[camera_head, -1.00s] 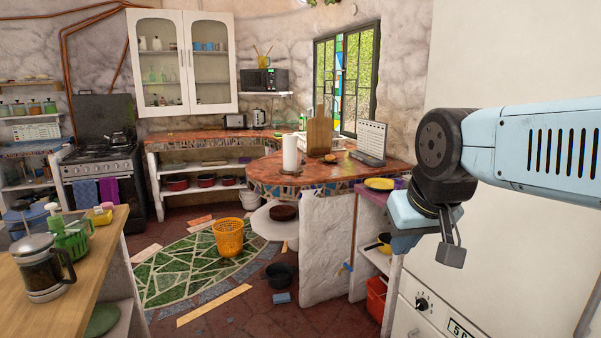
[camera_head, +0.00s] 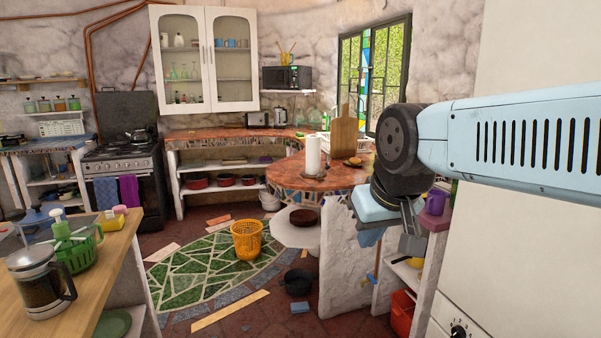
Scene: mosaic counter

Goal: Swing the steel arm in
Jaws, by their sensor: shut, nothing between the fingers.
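My gripper (camera_head: 412,243) hangs at the end of my pale blue arm, right of centre, its grey fingers pointing down and shut. It is in front of the shelf unit at the end of the mosaic counter (camera_head: 287,178), apart from anything I can see. My arm covers part of the counter's right side. I cannot pick out a steel arm for certain; a thin upright metal shape by the window is too small to tell.
A white appliance (camera_head: 455,290) stands close on the right. A wooden worktop (camera_head: 100,270) with a French press (camera_head: 40,280) is at left.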

